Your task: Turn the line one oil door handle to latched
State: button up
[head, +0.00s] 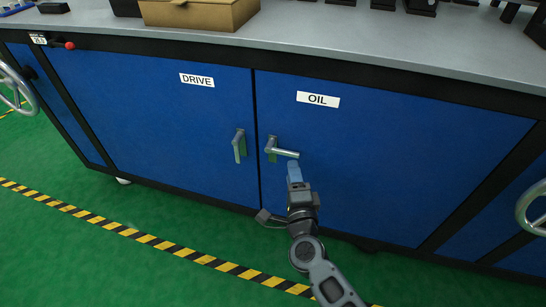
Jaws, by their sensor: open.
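The oil door handle (284,151) is a silver lever on the left side of the blue door labelled OIL (318,99). Its lever lies nearly horizontal, pointing right from its pivot. My gripper (295,172) is open, just below the lever's right end; a blue-grey finger reaches up toward it. I cannot tell whether it touches the lever. Part of the fingers is hidden behind the gripper body.
The door labelled DRIVE (197,80) is to the left, its handle (239,145) hanging down. A grey worktop (330,50) with a cardboard box (198,12) is above. Handwheels (533,208) stand at both sides. Striped floor tape (155,242) crosses the green floor.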

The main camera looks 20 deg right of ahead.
aim_at(288, 155)
jog(key=shift+x, duration=0.85)
jog(key=b+x, duration=0.1)
jog(key=x, duration=0.5)
jog(key=shift+w+b, duration=0.3)
jog(key=shift+b, duration=0.05)
grip_shut()
